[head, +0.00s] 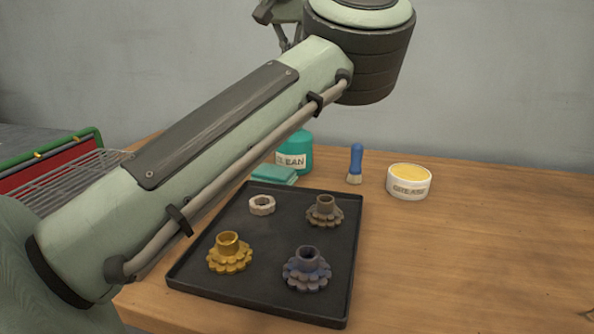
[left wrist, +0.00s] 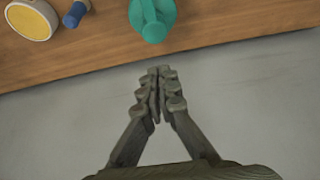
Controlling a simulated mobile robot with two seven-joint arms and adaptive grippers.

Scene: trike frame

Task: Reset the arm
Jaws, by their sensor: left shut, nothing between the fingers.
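My left arm crosses the head view from the lower left to the top middle, raised in front of the table. Part of my left gripper (head: 268,14) shows at the top edge of the head view, its tips cut off or unclear there. In the left wrist view my left gripper (left wrist: 158,82) has its fingers together, shut with nothing between them. It is apart from the things on the table and points toward the table's edge. My right gripper is in neither view.
A black tray (head: 262,285) holds a gold gear (head: 230,254), a blue-grey gear (head: 307,270), a brown gear (head: 325,212) and a nut (head: 262,205). Behind are a green container (head: 297,150), brush (head: 356,162) and grease tub (head: 409,183). The wooden table (head: 480,260) is clear at right.

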